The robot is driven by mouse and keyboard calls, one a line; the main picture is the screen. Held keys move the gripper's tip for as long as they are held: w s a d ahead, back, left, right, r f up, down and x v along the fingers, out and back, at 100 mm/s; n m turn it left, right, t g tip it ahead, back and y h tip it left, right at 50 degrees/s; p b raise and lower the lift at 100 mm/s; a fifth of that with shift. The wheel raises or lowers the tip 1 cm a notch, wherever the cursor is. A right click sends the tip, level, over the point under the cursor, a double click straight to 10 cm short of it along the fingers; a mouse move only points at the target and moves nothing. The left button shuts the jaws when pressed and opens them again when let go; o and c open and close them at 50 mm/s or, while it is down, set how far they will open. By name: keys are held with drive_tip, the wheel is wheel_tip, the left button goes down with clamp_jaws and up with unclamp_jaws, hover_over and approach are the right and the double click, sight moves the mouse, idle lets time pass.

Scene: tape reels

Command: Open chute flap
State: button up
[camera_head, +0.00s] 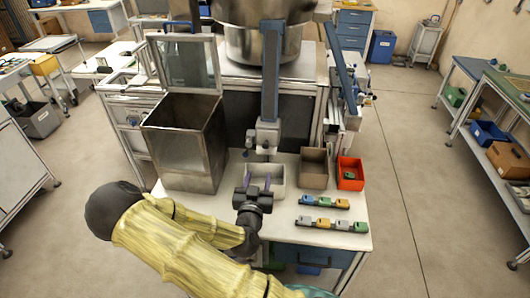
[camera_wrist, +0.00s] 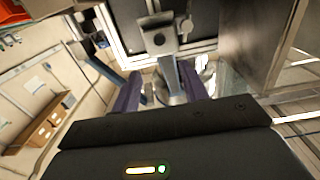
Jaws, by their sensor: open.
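A tall metal box (camera_head: 183,145) stands at the left of the white worktop, and its top looks open. A framed, see-through panel (camera_head: 187,62) stands upright behind it; I cannot tell if this is the chute flap. A grey fixture (camera_head: 267,134) sits below a blue-grey column behind my gripper; it also shows in the wrist view (camera_wrist: 160,38). My gripper (camera_head: 258,182) is open, its purple fingers apart, in front of the fixture and by the light grey bin. In the wrist view my gripper (camera_wrist: 161,92) has nothing between its fingers.
The light grey bin (camera_head: 280,193), a brown bin (camera_head: 314,171) and a red bin (camera_head: 350,174) line the worktop (camera_head: 355,217). Two rows of small coloured blocks (camera_head: 324,202) lie in front. A large steel vessel (camera_head: 262,40) is above. Floor (camera_head: 410,180) at right is clear.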

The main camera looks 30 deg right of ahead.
sight(265, 147)
drive_tip(key=p+x, duration=0.6)
drive_tip(key=x, duration=0.8)
drive_tip(key=shift+r, duration=0.1)
drive_tip(key=shift+w+d, duration=0.2)
drive_tip(key=shift+w, duration=0.1)
clamp_jaws()
